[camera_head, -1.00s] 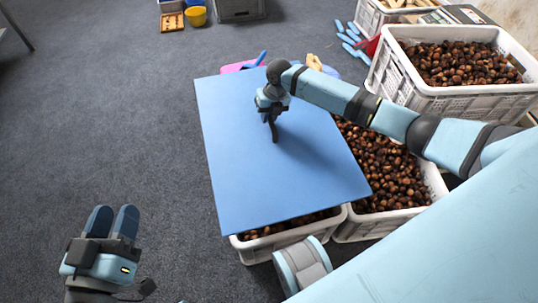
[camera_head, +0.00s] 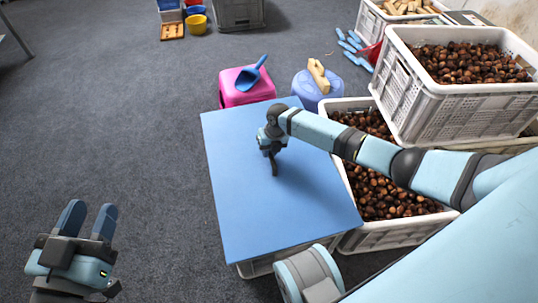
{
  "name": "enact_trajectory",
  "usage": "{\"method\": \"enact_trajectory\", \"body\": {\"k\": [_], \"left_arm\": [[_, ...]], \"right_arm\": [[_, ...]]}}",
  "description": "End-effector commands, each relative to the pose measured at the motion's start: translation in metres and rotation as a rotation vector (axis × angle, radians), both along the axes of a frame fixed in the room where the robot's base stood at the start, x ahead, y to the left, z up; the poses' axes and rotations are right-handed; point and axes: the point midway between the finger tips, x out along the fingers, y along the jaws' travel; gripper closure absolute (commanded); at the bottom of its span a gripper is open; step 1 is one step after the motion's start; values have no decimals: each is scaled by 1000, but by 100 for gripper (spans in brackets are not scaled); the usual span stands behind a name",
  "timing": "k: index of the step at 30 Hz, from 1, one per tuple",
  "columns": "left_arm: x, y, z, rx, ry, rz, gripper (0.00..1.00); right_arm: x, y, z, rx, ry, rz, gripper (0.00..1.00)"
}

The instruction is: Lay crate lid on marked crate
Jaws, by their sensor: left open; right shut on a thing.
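The blue crate lid (camera_head: 265,215) is a flat sheet lying over a white crate (camera_head: 262,268), whose wall shows only under the lid's front edge. The rest of that crate and any marking on it are hidden. My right gripper (camera_head: 274,168) is at the lid's upper middle and is shut on it; the grip point itself is hard to make out. My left gripper (camera_head: 88,220) is open and empty above the floor at the lower left, well apart from the lid.
An open crate of chestnuts (camera_head: 375,240) stands directly right of the lid. Another chestnut crate (camera_head: 455,118) stands higher at the right. A pink box (camera_head: 236,92) with a blue scoop (camera_head: 252,74) and a blue-lilac container (camera_head: 308,92) stand behind. The left floor is clear.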

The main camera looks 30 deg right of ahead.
Motion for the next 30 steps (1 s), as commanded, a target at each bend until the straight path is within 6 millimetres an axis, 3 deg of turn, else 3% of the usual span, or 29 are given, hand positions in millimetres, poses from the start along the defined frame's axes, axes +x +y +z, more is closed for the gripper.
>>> {"method": "enact_trajectory", "body": {"k": [2, 8, 15, 16, 18, 26, 30], "left_arm": [[3, 1, -1, 18, -28, 0, 57], [6, 3, 9, 34, -59, -3, 57], [5, 3, 6, 33, -65, 0, 57], [5, 3, 7, 34, -66, 0, 57], [5, 3, 7, 33, -65, 0, 57], [4, 3, 6, 32, -63, -1, 57], [4, 3, 11, 26, -50, -4, 57]], "right_arm": [[1, 0, -9, 1, -1, -1, 100], [1, 0, -7, 1, -2, 0, 100], [1, 0, -14, 1, -2, 0, 100], [0, 0, -13, 0, -1, 0, 76], [0, 0, -13, 0, -1, 0, 60], [0, 0, -13, 0, -1, 0, 57], [0, -1, -2, 0, -1, 0, 57]]}}
